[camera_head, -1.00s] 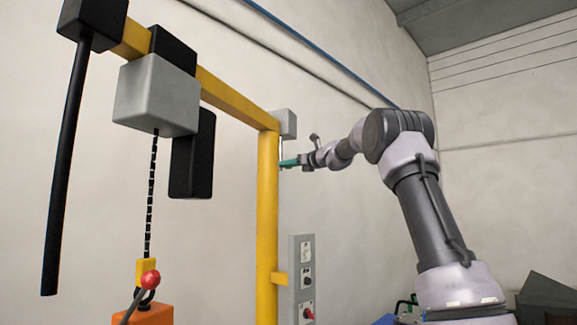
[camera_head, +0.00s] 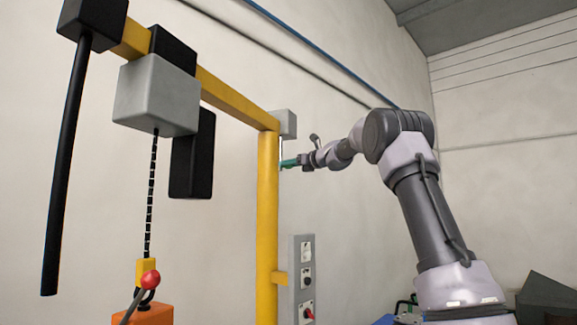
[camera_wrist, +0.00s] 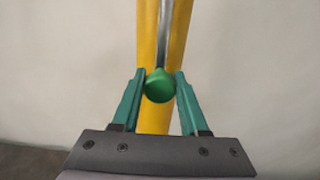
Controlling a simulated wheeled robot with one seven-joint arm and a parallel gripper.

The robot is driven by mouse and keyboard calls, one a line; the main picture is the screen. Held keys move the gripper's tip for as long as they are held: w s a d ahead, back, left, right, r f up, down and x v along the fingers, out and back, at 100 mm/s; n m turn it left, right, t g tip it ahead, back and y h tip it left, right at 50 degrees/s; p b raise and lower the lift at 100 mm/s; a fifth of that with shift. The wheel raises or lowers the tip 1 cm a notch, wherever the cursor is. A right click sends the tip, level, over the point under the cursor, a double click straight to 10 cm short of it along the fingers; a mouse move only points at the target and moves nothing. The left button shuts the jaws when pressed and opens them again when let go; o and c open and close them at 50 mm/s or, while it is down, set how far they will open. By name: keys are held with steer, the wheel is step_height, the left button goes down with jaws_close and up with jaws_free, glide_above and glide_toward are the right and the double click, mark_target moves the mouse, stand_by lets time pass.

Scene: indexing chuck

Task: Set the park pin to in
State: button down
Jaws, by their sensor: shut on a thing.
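The park pin shows in the wrist view as a green rounded knob (camera_wrist: 159,86) at the lower end of a thin grey rod (camera_wrist: 165,40), in front of the yellow post. My gripper (camera_wrist: 160,84) has its two green fingers on either side of the knob, shut on it. In the head view my gripper (camera_head: 289,163) is at the upper part of the yellow post (camera_head: 267,220), just below a grey box (camera_head: 286,123). The knob is too small to make out there. How far the pin is set in cannot be told.
A yellow beam (camera_head: 215,88) runs from the post to the upper left, carrying a grey hoist box (camera_head: 157,97) and a hanging chain (camera_head: 151,195). A grey control panel (camera_head: 302,275) with switches stands right of the post. Open wall lies behind.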

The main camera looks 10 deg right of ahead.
steer(key=shift+r, duration=1.85)
steer(key=shift+c, duration=2.2)
jaws_free()
steer(key=shift+s+d, duration=0.25)
steer(key=v, duration=1)
